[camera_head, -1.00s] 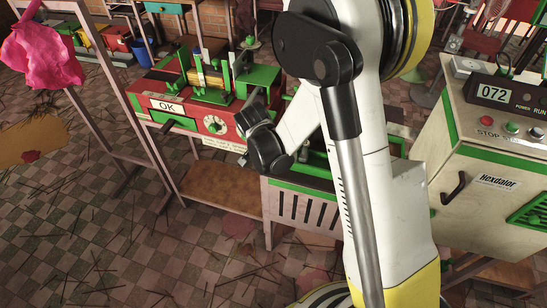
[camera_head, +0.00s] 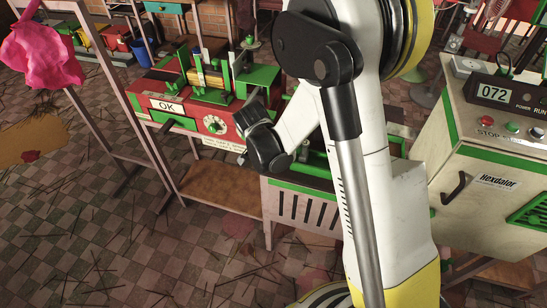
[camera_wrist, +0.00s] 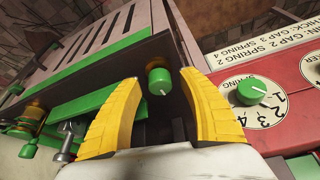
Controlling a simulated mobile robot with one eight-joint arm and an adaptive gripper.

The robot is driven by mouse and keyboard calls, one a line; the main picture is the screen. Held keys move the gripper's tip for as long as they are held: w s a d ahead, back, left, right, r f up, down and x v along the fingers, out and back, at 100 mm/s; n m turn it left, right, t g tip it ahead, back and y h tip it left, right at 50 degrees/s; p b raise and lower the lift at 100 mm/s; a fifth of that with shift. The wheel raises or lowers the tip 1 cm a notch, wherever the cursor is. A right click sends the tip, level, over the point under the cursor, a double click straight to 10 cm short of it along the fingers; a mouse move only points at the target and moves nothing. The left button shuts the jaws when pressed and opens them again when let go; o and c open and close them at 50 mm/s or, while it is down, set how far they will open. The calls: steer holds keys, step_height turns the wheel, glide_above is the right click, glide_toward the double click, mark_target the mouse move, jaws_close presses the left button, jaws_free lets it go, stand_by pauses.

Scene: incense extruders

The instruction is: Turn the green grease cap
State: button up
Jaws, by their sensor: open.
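A green cylindrical cap (camera_wrist: 159,82) with a pale mark on its end shows in the wrist view, in front of a dark opening. My gripper (camera_wrist: 159,90) is open, with one yellow finger on each side of the cap. Gaps show between the cap and both fingers in the picture; I cannot tell how far the cap lies beyond the fingertips. In the head view my own arm covers this spot, and neither the cap nor the fingers can be made out.
A green knob (camera_wrist: 251,92) on a numbered spring dial sits right of my fingers, on the red machine (camera_head: 216,124). Green bars (camera_wrist: 92,108) and a bolt (camera_wrist: 68,138) lie close to the left finger. A beige control cabinet (camera_head: 480,165) stands at the right.

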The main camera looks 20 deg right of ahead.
steer(key=v, duration=1.1)
steer(key=shift+s+r, duration=0.2)
steer(key=shift+r, duration=0.15)
steer(key=shift+a, duration=0.1)
